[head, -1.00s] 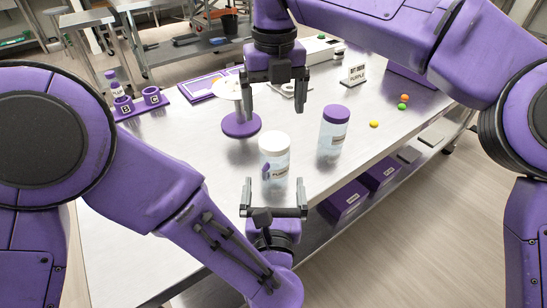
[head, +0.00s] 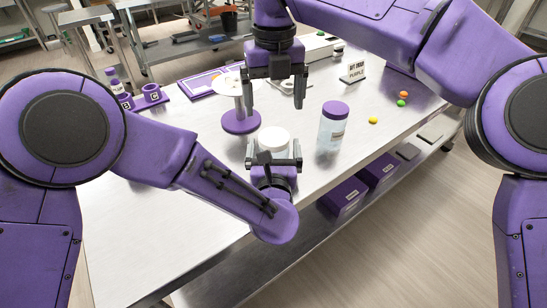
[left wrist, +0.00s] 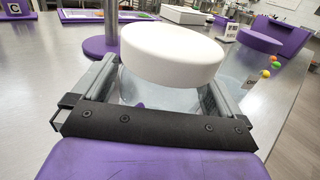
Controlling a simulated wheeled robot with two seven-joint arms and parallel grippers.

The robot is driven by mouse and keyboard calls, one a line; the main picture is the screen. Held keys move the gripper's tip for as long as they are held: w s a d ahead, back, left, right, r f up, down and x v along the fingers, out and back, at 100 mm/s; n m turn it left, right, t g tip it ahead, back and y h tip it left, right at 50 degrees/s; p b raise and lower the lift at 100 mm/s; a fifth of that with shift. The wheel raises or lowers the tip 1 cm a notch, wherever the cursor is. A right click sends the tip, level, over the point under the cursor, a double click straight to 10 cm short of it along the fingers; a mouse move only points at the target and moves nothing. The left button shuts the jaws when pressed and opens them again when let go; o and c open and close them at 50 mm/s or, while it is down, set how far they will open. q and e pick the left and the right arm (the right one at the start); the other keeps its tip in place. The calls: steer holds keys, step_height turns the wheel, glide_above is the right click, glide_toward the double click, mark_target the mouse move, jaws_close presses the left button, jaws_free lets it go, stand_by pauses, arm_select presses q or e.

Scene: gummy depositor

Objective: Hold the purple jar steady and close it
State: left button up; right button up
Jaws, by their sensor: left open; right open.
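The clear jar (left wrist: 140,92) with a white lid (head: 273,140) stands on the steel table. In the left wrist view the white lid (left wrist: 172,55) covers its top; I cannot tell whether it is screwed down. A bit of purple shows inside the jar. My left gripper (head: 273,156) is open, low on the near side, with its fingers on either side of the jar. Its fingers also show in the left wrist view (left wrist: 155,95). My right gripper (head: 273,92) is open and empty, pointing down above and behind the jar. The jar's label is hidden now.
A second jar with a purple lid (head: 335,109) stands close to the right. A purple-based stand (head: 241,122) is behind left. Yellow (head: 373,120), green (head: 401,103) and orange candies lie at the right, near a sign (head: 354,72). The table's left front is clear.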

mark_target(274, 136)
arm_select(q)
steer(key=c, duration=1.8)
jaws_close()
arm_select(e)
steer(key=shift+n, duration=0.4)
steer(key=n, duration=1.3)
steer(key=shift+n, duration=0.3)
steer(key=n, duration=1.2)
steer(key=shift+n, duration=0.4)
step_height(274, 136, down, 8)
steer(key=shift+f, duration=0.1)
